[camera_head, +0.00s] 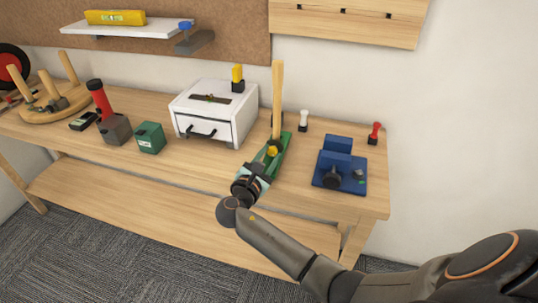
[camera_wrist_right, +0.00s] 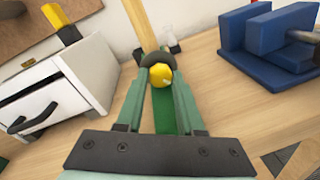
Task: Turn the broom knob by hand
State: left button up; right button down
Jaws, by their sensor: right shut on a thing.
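The broom's pale wooden handle (camera_head: 277,95) stands upright at the back of a long green base (camera_head: 284,152) on the workbench. A round yellow knob (camera_head: 271,151) is in front of the handle; it also shows in the right wrist view (camera_wrist_right: 160,75), with a dark rounded part just behind it. My right gripper (camera_head: 267,157) reaches in from the front edge. Its two teal fingers in the wrist view (camera_wrist_right: 159,88) are shut on the yellow knob, one at each side. My left gripper is not in view.
A white drawer box (camera_head: 207,115) stands left of the broom, and a blue vise-like block (camera_head: 340,170) stands right. White (camera_head: 303,120) and red (camera_head: 375,132) small posts are behind. A green box (camera_head: 150,138) and red-handled tool (camera_head: 103,105) are farther left.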

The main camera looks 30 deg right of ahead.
jog(key=shift+s+d+m, duration=0.1)
jog(key=shift+m, duration=0.3)
jog(key=c, duration=0.6)
grip_release()
jog(key=shift+o, duration=0.2)
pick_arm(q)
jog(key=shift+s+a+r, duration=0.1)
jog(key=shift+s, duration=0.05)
